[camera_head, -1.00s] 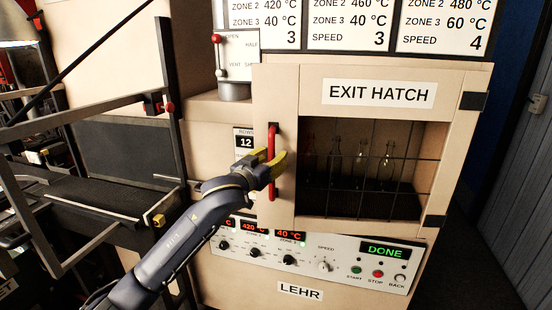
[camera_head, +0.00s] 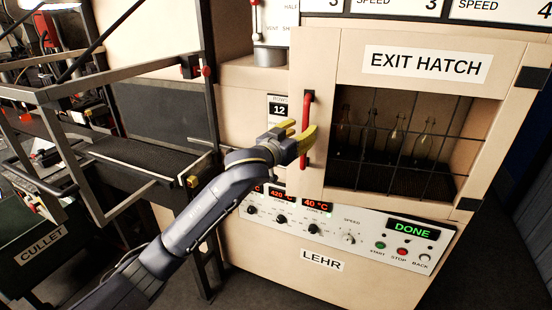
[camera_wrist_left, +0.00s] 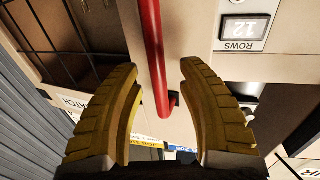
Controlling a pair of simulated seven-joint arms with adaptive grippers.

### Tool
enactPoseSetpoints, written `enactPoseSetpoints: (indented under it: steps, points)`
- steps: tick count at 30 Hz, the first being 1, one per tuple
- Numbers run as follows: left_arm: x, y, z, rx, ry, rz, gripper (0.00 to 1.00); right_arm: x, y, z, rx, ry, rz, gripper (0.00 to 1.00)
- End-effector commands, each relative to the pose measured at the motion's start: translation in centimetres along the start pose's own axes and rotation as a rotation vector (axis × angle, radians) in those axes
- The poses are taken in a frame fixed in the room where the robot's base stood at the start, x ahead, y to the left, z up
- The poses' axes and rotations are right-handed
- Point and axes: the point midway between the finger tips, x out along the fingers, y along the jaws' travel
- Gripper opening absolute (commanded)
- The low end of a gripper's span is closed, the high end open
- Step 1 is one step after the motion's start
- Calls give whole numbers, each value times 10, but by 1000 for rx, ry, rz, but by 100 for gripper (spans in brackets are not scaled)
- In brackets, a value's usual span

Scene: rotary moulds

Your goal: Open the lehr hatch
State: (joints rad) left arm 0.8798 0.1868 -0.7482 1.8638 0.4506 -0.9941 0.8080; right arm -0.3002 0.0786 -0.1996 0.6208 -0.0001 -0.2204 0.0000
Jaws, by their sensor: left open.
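The lehr's exit hatch (camera_head: 420,66) is a cream door with a barred window, and it looks closed. Its red vertical handle (camera_head: 306,128) is on the door's left side; in the left wrist view the handle (camera_wrist_left: 152,55) runs down between the yellow fingers. My left gripper (camera_head: 301,138) is at the handle's middle with its fingers apart, one on each side of the bar in the wrist view (camera_wrist_left: 163,105). Clear gaps show between the bar and both fingers. Several glass bottles (camera_head: 396,138) stand behind the bars. My right gripper is not in view.
The control panel (camera_head: 340,232) below the hatch shows DONE. A lever box (camera_head: 272,25) stands above left. A metal frame (camera_head: 90,150) and a CULLET bin (camera_head: 42,243) are at the left. Dark floor lies at the lower right.

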Motion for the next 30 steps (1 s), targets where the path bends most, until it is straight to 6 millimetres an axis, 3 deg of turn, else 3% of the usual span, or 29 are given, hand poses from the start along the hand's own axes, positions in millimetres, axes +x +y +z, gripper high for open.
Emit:
enactPoseSetpoints:
  steps: [30]
  points:
    - [-59, 9, 0, 0, 0, 0, 40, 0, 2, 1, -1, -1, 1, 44]
